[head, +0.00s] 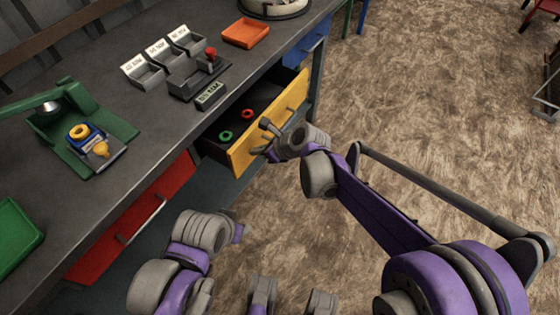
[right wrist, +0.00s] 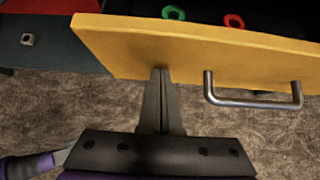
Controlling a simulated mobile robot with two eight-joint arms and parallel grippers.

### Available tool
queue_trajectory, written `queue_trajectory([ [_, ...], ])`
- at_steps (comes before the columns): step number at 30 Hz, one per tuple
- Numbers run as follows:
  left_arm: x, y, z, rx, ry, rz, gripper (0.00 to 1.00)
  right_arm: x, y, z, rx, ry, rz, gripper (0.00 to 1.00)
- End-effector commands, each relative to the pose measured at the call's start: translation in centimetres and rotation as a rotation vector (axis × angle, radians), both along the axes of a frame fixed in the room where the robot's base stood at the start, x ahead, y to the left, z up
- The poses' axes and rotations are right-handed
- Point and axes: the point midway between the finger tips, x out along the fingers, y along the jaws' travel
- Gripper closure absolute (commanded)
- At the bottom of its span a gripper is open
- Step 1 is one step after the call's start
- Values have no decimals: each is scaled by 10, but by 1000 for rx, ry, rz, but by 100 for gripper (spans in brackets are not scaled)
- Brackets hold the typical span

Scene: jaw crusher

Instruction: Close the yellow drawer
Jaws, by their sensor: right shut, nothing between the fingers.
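The yellow drawer (head: 242,153) stands open under the workbench, pulled out past the bench edge. A green ring (head: 226,135) and a red ring (head: 247,114) lie inside it. My right gripper (head: 262,150) is at the drawer's front face, fingers together and empty. In the right wrist view the closed fingertips (right wrist: 160,72) are at the lower part of the yellow front (right wrist: 190,50), left of its metal handle (right wrist: 252,100). I cannot tell whether they touch it.
A red drawer (head: 135,220) sits left of the yellow one, and a blue drawer (head: 306,45) right of it. The workbench top (head: 130,115) holds grey bins (head: 165,55), an orange tray (head: 246,33) and a green fixture (head: 100,120). Open floor (head: 420,90) lies to the right.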

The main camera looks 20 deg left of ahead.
Motion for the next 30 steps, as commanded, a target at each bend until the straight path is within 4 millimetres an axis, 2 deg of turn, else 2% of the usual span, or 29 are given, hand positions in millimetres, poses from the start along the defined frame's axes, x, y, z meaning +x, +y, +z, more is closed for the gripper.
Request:
queue_trajectory([
  [1, 0, 0, 1, 0, 0, 0, 50, 4, 15, 0, 1, 0, 4, 100],
  [3, 0, 0, 3, 0, -1, 0, 50, 10, 33, 1, 1, 0, 3, 100],
  [12, 0, 0, 8, 0, -3, 0, 50, 30, 94, 1, 1, 0, 1, 100],
  [21, -1, 0, 11, 0, -4, 0, 50, 39, 122, 0, 0, 0, 0, 100],
  [30, -1, 0, 12, 0, -4, 0, 50, 42, 128, 1, 4, -1, -1, 100],
])
